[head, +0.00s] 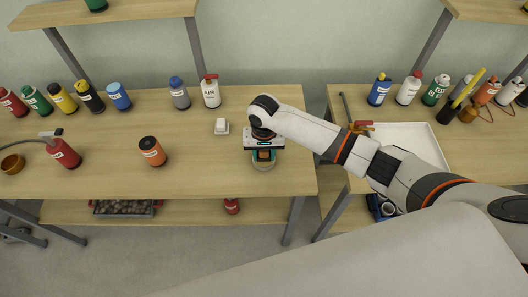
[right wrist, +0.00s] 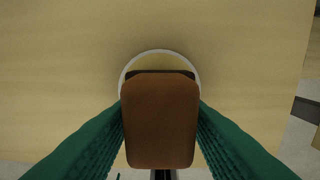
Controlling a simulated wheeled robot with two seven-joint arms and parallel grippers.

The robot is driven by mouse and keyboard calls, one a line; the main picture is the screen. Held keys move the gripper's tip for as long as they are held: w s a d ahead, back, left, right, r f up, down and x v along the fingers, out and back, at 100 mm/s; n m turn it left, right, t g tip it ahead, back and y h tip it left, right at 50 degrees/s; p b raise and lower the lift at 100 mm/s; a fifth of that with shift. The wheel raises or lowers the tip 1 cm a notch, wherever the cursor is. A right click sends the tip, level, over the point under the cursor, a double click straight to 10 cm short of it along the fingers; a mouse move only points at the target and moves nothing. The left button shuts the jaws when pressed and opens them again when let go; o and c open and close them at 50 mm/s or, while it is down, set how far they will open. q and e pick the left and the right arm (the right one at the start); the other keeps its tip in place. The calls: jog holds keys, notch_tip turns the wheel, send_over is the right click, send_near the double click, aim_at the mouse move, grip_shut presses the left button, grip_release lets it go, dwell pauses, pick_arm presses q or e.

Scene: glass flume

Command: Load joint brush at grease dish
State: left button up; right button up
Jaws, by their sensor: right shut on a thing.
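My right gripper (head: 264,152) is over the front right of the left wooden table, shut on the joint brush (right wrist: 160,120). The brush shows as a brown block between the green finger pads in the right wrist view, and as a small orange-brown patch under the gripper in the head view. The grease dish (head: 264,166) is round with a greenish look, directly below the gripper. Its pale rim (right wrist: 160,53) shows around the brush in the right wrist view. The brush hides most of the dish, and I cannot tell whether its tip touches the grease. My left gripper is out of view.
An orange bottle (head: 152,151) stands farther left. Several bottles line the back edge. A gap separates this table from the right one, which holds a white tray (head: 415,135).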

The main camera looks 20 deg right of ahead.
jog(key=shift+f, duration=0.4)
jog(key=shift+s+f+p, duration=0.1)
jog(key=shift+s+p, duration=0.05)
jog(key=shift+p, duration=0.15)
dwell(2.1)
notch_tip(320, 180, up, 7)
jog(key=p, duration=0.8)
dwell(0.8)
